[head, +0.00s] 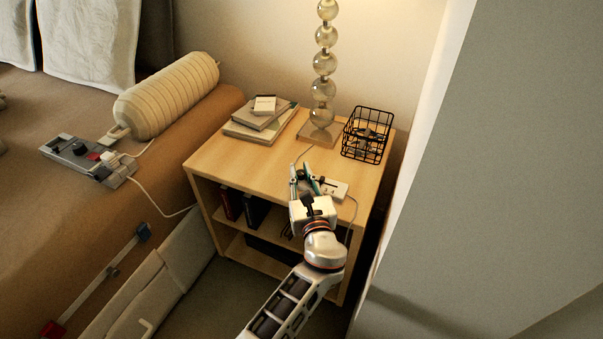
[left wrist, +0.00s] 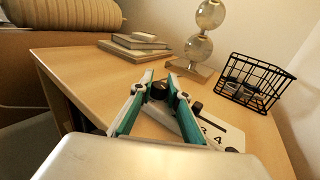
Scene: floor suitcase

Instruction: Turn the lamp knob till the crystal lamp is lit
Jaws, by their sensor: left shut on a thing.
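The crystal lamp (head: 324,64), a stack of clear balls on a square base, stands at the back of the wooden nightstand; its lower balls also show in the left wrist view (left wrist: 198,50). Its top is cut off, so I cannot tell from the bulb whether it is lit. A white control box (head: 334,188) with printed numbers lies flat in front of the lamp; it shows in the left wrist view (left wrist: 222,132). My left gripper (head: 305,179) is shut on the black knob (left wrist: 159,91) at the box's left end. The fingers partly hide the knob.
Books (head: 262,118) with a small white box lie at the nightstand's (head: 220,158) back left. A black wire basket (head: 366,134) stands at the back right. A bed with a bolster (head: 166,97) and a grey device (head: 88,156) is on the left. A wall closes the right side.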

